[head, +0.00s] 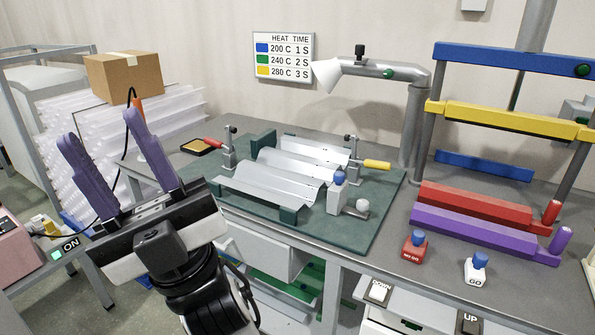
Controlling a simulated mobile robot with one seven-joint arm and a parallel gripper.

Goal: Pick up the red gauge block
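The red gauge block (413,251) stands upright on the grey bench near its front edge, right of centre. It has a blue knob on top and white lettering on its front that seems to read "NO GO". A similar white gauge block (477,273) marked "GO" stands to its right, also with a blue knob. My gripper (102,127) is at the left with two purple fingers pointing up and spread apart. It is open and empty, far to the left of the red block.
A green plate (378,215) with a clamped corrugated sheet (285,175) lies left of the red block. Behind it are a purple bar (470,230), a red bar (470,204) and a tall press frame. A grey post (413,125) rises behind. Bare bench surrounds the blocks.

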